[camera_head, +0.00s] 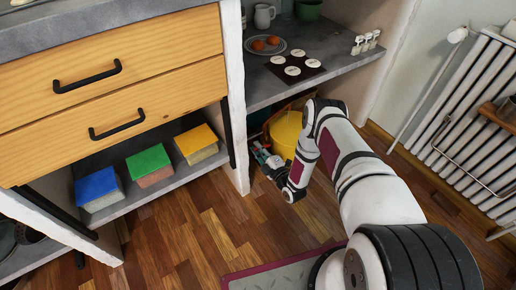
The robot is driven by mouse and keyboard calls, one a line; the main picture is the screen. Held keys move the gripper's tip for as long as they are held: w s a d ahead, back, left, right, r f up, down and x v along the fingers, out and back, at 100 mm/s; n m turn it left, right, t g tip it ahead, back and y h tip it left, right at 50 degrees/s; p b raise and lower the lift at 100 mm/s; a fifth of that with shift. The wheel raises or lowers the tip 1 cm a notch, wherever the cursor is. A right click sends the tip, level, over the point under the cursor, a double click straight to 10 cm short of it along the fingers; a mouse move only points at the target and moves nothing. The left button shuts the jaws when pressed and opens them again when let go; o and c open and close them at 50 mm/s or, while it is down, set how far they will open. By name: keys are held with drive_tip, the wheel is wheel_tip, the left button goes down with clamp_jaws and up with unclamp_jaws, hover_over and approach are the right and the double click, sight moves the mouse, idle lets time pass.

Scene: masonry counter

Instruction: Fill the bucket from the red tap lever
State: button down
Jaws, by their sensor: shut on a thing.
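The yellow bucket (285,134) stands in the open space under the grey counter. My arm's wrist covers part of its right side. My gripper (259,150) is low, at the left of the bucket and close to it. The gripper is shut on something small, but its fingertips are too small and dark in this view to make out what. I cannot tell whether it touches the bucket. I cannot make out a red tap lever; the space behind the gripper is dark.
A white post (236,100) stands close left of my gripper. The counter (262,92) above holds a plate (264,46) and a dark board with white discs (293,68). Coloured sponge-like blocks (148,165) lie on a low shelf at left. A radiator (470,120) stands at right.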

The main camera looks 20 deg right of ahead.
drive_tip(key=c, duration=1.6)
unclamp_jaws()
drive_tip(key=shift+s, duration=0.15)
drive_tip(key=v, duration=1.1)
drive_tip(key=shift+s+d, duration=0.2)
drive_tip(key=shift+s, duration=0.15)
